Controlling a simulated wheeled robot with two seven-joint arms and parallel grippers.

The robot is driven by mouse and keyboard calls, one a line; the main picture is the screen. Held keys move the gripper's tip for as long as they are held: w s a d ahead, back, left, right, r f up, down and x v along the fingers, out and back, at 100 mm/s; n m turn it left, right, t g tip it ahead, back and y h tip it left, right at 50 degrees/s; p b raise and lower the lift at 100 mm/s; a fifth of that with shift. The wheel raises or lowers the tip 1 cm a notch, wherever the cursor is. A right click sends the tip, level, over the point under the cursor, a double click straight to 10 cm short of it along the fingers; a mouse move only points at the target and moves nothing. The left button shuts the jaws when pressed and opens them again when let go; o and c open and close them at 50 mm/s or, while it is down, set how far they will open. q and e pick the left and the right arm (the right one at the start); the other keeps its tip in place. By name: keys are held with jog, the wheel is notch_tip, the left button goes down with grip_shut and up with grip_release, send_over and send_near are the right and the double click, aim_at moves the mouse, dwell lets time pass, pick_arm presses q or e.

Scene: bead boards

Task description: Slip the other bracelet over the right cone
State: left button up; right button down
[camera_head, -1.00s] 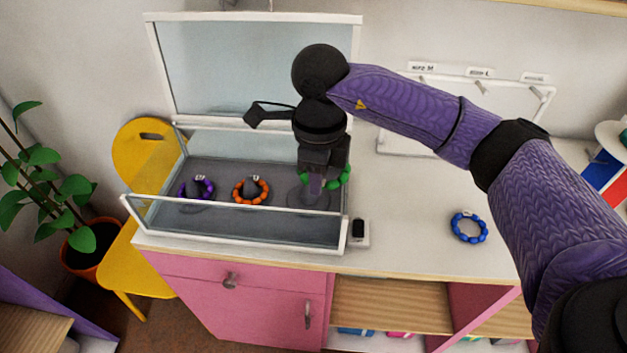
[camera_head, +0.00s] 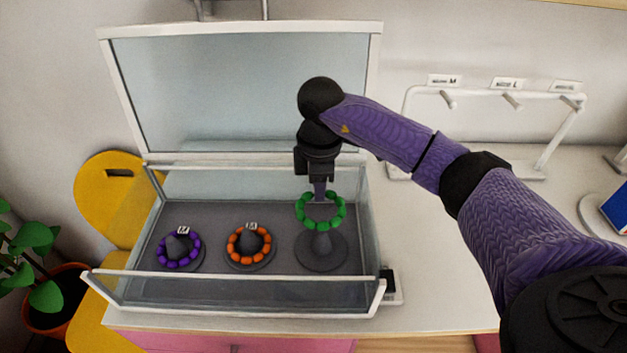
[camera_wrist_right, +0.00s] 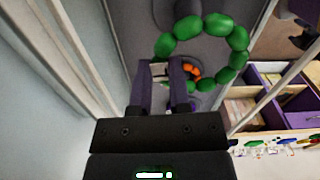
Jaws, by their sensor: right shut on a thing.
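The green bead bracelet (camera_head: 339,212) is in my right gripper (camera_head: 319,192), inside the glass case. The gripper points down and is shut on the far side of the ring. The bracelet hangs just above the right cone (camera_head: 321,246), which stands on a round grey base; I cannot tell whether the cone's tip is inside the ring. In the right wrist view the green bracelet (camera_wrist_right: 187,27) sits at the fingertips of my right gripper (camera_wrist_right: 165,70). A purple bracelet (camera_head: 161,251) lies around the left cone and an orange bracelet (camera_head: 233,246) around the middle cone. My left gripper is out of view.
The glass case has a raised lid (camera_head: 240,90) behind and a low front pane with a white rim (camera_head: 230,275). A white peg rack (camera_head: 548,150) stands at the back right. A yellow chair (camera_head: 92,215) stands left.

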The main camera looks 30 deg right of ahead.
jog(key=shift+s+f, duration=0.15)
jog(key=shift+f, duration=0.05)
notch_tip(320, 180, down, 5)
jog(key=b, duration=0.4)
jog(key=shift+s+r+b, duration=0.1)
jog(key=shift+s+b, duration=0.05)
jog(key=shift+b, duration=0.25)
jog(key=shift+f, duration=0.55)
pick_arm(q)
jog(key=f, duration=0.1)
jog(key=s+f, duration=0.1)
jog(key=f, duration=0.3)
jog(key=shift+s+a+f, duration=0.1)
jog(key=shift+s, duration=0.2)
pick_arm(e)
jog(key=shift+r, duration=0.1)
pick_arm(q)
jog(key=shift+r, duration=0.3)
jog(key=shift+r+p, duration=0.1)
jog(key=shift+p, duration=0.2)
